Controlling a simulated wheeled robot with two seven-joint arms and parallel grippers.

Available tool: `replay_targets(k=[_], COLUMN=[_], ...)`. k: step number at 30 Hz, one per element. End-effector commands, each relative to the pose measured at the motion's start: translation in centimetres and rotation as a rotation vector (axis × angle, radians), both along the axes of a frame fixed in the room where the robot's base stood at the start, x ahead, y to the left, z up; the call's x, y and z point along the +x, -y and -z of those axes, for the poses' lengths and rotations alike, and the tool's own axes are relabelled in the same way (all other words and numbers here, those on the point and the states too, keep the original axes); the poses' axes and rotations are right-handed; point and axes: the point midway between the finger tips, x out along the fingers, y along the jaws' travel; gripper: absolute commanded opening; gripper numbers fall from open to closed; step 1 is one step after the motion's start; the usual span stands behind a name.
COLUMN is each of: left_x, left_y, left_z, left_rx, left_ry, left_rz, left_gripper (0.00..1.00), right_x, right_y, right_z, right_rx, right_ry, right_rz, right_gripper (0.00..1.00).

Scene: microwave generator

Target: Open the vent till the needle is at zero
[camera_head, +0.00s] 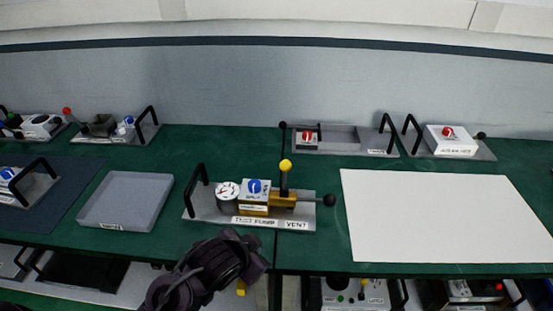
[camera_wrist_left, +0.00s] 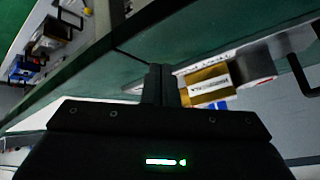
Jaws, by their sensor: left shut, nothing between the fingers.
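The test pump unit stands on a grey metal plate (camera_head: 205,212) labelled "TEST PUMP" and "VENT" on the green bench. It has a round white gauge (camera_head: 228,190) with a red needle; its exact reading is too small to tell. Beside it are a white box with a blue knob (camera_head: 255,186), a brass body (camera_head: 283,200) with a yellow-topped black post (camera_head: 285,166), and a black ball (camera_head: 329,200) at the right end. My left gripper (camera_head: 247,241) is in front of the plate, shut and empty. In the left wrist view its fingers (camera_wrist_left: 161,86) show beside the brass body (camera_wrist_left: 207,86). My right gripper is not in view.
A grey tray (camera_head: 126,203) lies left of the pump and a white sheet (camera_head: 440,217) right of it. The plate's black handle (camera_head: 197,187) rises at its left end. More units stand along the back, including a red-knob box (camera_head: 450,141). A lower shelf holds others.

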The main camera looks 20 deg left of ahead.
Motion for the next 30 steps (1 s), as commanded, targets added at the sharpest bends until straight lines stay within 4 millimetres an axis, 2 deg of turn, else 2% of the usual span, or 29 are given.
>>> replay_targets(k=[1,8,12,15,19,24,27,30], left_x=[1.4,7.3,10.7,12.3,12.9,12.0,11.2,10.8], left_y=[0.0,1.2,1.6,0.7,-2.1,-6.5,-8.2,-8.9], left_z=[-0.6,-4.1,-7.0,-9.4,-12.7,-17.2,-19.1,-20.0], left_rx=[0.019,0.075,0.105,0.114,0.096,0.043,0.011,-0.009], left_ry=[0.054,0.312,0.466,0.533,0.540,0.484,0.456,0.443], left_rz=[0.039,0.282,0.510,0.698,0.900,1.038,1.070,1.083], left_gripper=[0.00,0.00,0.00,0.00,0.00,0.00,0.00,0.00], right_x=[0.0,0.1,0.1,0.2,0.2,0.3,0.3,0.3], right_y=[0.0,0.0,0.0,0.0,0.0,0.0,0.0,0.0], right_z=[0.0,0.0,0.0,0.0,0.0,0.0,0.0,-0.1], right_rx=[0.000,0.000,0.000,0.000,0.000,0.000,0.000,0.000], right_ry=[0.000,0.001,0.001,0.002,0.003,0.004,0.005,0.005], right_rz=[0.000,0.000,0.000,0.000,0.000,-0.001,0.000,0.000], right_gripper=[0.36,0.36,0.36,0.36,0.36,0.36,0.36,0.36])
